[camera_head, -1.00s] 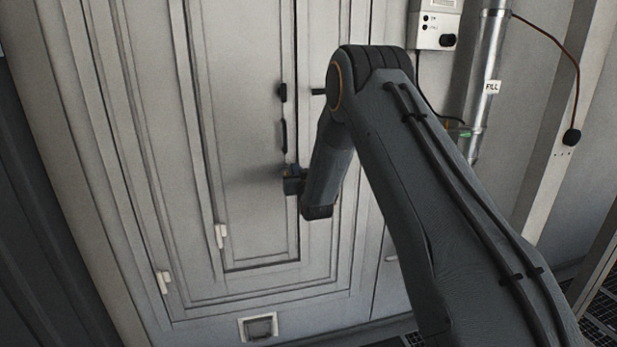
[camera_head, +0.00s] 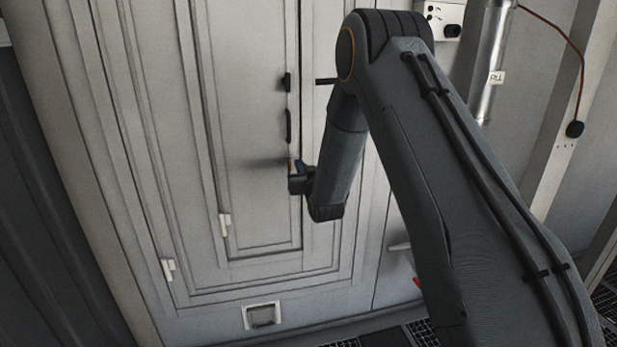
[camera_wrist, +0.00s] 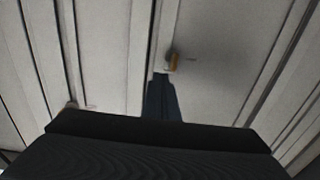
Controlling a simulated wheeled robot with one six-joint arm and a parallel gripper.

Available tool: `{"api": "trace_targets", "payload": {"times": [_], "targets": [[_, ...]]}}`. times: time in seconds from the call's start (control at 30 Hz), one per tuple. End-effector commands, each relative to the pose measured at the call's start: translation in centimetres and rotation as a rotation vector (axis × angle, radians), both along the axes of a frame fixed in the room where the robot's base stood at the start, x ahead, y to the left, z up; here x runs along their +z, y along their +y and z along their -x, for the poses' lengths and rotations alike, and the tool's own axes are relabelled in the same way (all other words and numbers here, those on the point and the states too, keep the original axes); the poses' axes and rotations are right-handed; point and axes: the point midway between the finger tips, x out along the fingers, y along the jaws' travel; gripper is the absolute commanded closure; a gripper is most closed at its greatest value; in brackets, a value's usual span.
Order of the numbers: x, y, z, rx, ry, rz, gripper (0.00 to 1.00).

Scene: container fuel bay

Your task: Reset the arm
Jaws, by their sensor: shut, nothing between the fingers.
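My arm reaches up from the lower right of the head view and folds down at its elbow in front of a pale panelled door (camera_head: 245,200). My gripper (camera_head: 292,166) is at the end of the forearm, close in front of the door's panel, below its dark handle (camera_head: 288,126).
White hinges (camera_head: 225,224) and a small vent (camera_head: 262,316) are on the left and bottom of the door. A metal pipe labelled FILL (camera_head: 490,70), a white control box (camera_head: 440,18) and a hanging cable (camera_head: 581,70) are at the upper right. Dark ribbed wall (camera_head: 50,230) stands at left.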

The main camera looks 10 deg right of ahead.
Motion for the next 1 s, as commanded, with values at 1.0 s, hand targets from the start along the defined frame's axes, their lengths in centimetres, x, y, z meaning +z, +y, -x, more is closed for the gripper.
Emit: {"api": "trace_targets", "payload": {"times": [1.0], "targets": [[-5.8, -4.7, 20.5, -0.07, 0.71, 0.064, 1.0]]}}
